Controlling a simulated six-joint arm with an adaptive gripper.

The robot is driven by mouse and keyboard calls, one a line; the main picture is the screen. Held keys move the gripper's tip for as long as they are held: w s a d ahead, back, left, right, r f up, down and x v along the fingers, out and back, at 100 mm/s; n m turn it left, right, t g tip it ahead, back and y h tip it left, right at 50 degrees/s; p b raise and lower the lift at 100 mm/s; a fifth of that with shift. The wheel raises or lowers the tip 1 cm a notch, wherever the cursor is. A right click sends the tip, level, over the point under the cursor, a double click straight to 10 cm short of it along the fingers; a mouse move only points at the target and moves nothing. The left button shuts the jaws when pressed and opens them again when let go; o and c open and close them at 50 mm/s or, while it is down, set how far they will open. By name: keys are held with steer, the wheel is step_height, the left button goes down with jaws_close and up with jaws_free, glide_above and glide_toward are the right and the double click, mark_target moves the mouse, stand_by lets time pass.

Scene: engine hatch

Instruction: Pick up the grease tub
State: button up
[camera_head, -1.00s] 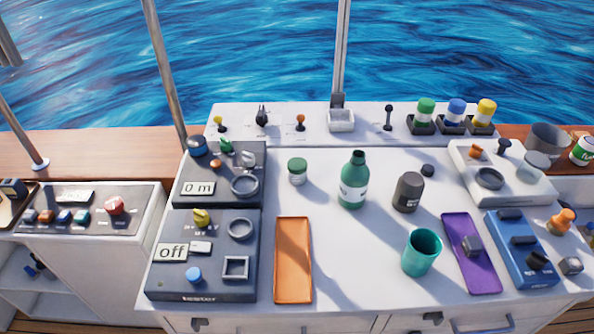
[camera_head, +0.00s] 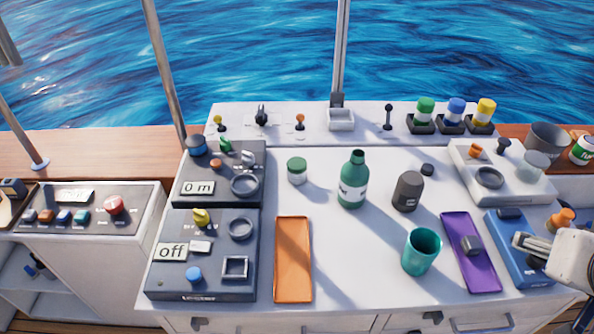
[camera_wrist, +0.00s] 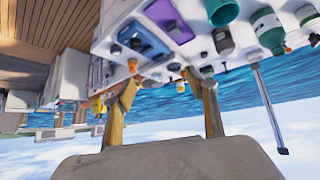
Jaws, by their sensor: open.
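The likely grease tub is a small white tub with a green lid (camera_head: 297,170), upright on the white worktop, left of the green bottle. My gripper (camera_head: 521,249) is at the right edge of the head view, over the blue box and far to the right of the tub. In the wrist view my gripper (camera_wrist: 162,80) shows two spread fingers with nothing held between them.
A green bottle (camera_head: 352,190), a dark bottle (camera_head: 408,191), a teal cup (camera_head: 421,252) and a purple tray (camera_head: 461,223) stand between gripper and tub. An orange tray (camera_head: 292,285) lies in front of the tub. Dark panels (camera_head: 217,222) are to its left.

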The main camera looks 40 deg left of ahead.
steer(key=w+a+n+y, duration=0.1)
steer(key=w+a, duration=0.3)
steer(key=a, duration=0.3)
steer(key=w+a+n+y, duration=0.2)
steer(key=w+a, duration=0.1)
steer(key=a, duration=0.4)
steer(key=n+g+y, duration=0.2)
steer(key=n+y, duration=0.4)
steer(key=y, duration=0.1)
glide_above(298, 171)
steer(key=d, duration=0.6)
step_height(298, 171, down, 12)
steer(key=r, duration=0.1)
steer(key=shift+n+g, duration=0.3)
steer(key=f, duration=0.2)
steer(key=s+a+f, duration=0.1)
steer(key=f, duration=0.2)
steer(key=a+f, duration=0.1)
steer(key=f, duration=0.1)
steer(key=shift+s+f, duration=0.2)
steer(key=shift+s, duration=0.15)
steer(key=shift+s+f, duration=0.15)
steer(key=shift+f, duration=0.45)
steer(key=shift+a, duration=0.1)
steer(key=shift+x, duration=1.25)
